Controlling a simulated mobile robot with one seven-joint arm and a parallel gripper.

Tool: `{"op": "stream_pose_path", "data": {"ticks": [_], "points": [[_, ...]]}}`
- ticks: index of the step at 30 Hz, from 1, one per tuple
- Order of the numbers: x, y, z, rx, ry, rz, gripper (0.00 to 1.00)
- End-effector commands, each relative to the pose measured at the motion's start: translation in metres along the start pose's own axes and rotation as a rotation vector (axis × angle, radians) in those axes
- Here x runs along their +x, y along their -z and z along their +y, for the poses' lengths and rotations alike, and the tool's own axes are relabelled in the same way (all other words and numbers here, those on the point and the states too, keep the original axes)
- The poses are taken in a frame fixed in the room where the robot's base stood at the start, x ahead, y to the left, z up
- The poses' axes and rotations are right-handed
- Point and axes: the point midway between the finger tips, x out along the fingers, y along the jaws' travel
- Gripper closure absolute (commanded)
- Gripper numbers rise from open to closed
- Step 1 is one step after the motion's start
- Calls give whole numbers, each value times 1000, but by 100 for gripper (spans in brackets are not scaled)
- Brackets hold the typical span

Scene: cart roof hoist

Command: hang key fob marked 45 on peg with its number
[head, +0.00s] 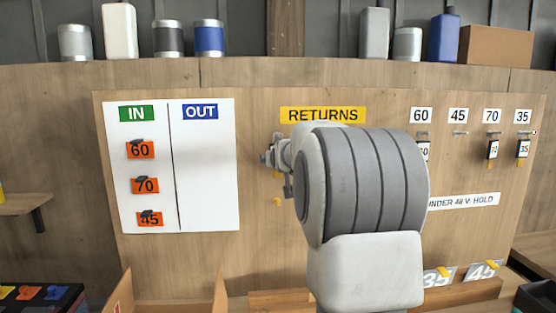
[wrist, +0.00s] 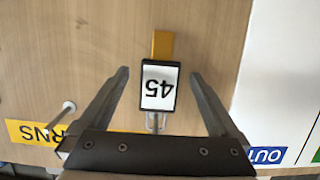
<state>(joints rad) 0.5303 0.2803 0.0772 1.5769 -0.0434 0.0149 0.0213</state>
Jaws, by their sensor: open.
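The key fob marked 45 (wrist: 159,86) has a white face in a black frame and a yellow tail. In the wrist view it hangs by its ring on a peg beside the yellow RETURNS label, its number upside down. My gripper (wrist: 160,74) is open, one finger on each side of the fob, with gaps showing. In the head view my arm hides most of this spot; a yellow bit (head: 277,201) shows below my gripper (head: 272,158). The peg under number 45 (head: 459,133) on the right of the board is bare.
Fobs hang on the pegs under 60 (head: 423,151), 70 (head: 492,149) and 35 (head: 523,148), flanking the bare peg. Another bare peg (wrist: 68,107) stands by the RETURNS label (head: 323,115). A white IN/OUT sheet (head: 205,170) is at left. Bottles and cans line the shelf above.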

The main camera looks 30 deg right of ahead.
Motion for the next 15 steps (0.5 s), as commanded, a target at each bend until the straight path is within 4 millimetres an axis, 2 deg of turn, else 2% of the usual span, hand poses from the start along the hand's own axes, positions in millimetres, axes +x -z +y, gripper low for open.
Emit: {"op": "stream_pose_path", "data": {"ticks": [9,15], "points": [[0,0,0,0,0,0,4],[0,0,0,0,0,0,40]]}}
